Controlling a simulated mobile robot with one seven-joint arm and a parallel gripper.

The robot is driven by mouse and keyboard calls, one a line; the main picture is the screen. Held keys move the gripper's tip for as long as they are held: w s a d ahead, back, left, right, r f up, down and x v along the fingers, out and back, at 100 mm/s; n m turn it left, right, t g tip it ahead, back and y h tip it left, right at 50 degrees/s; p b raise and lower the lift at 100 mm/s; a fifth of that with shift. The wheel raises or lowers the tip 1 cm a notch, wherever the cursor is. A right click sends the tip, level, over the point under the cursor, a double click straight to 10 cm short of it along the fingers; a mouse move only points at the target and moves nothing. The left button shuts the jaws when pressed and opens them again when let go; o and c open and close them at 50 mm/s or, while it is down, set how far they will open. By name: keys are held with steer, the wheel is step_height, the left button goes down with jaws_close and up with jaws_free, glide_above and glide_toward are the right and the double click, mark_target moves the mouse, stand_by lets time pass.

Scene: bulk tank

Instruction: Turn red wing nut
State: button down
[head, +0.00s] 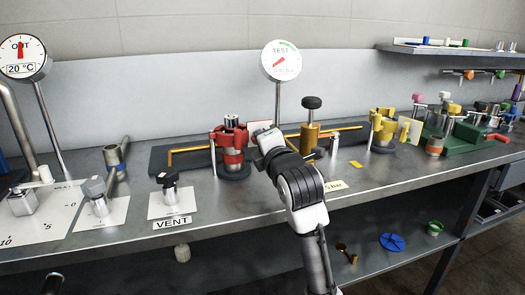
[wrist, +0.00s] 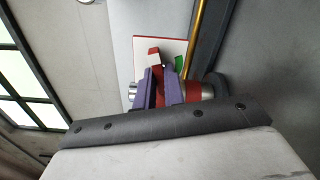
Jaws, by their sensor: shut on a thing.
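The red wing nut (head: 231,137) sits on a metal fitting on the bench, in the middle of the head view. It also shows in the wrist view (wrist: 158,92), with part of it between my two purple fingers. My gripper (wrist: 160,78) is shut on the wing nut from the side. In the head view my wrist reaches up from the lower right to the nut's right side, and my fingers are hard to make out there. The fitting's metal and red body (wrist: 195,90) shows beside the fingers in the wrist view.
A yellow-topped fitting (head: 382,128) stands to the right, with a black-knobbed brass valve (head: 310,128) between. A TEST gauge (head: 283,61) on a post rises behind my wrist. The VENT valve (head: 170,186) is left. A brass pipe (head: 190,149) runs left of the nut.

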steer(key=n+b, duration=0.1)
steer(key=n, duration=0.1)
steer(key=n+b, duration=0.1)
steer(key=n, duration=0.1)
steer(key=n+b, duration=0.2)
steer(key=shift+d+f, duration=0.1)
steer(key=shift+f, duration=0.15)
steer(key=n+b, duration=0.2)
steer(key=n, duration=0.4)
steer(key=shift+w+d+n, duration=0.1)
steer(key=shift+n, duration=0.2)
steer(key=shift+r, duration=0.1)
steer(key=c, duration=1.8)
jaws_free()
steer(key=shift+o, duration=0.2)
steer(key=v, duration=1.4)
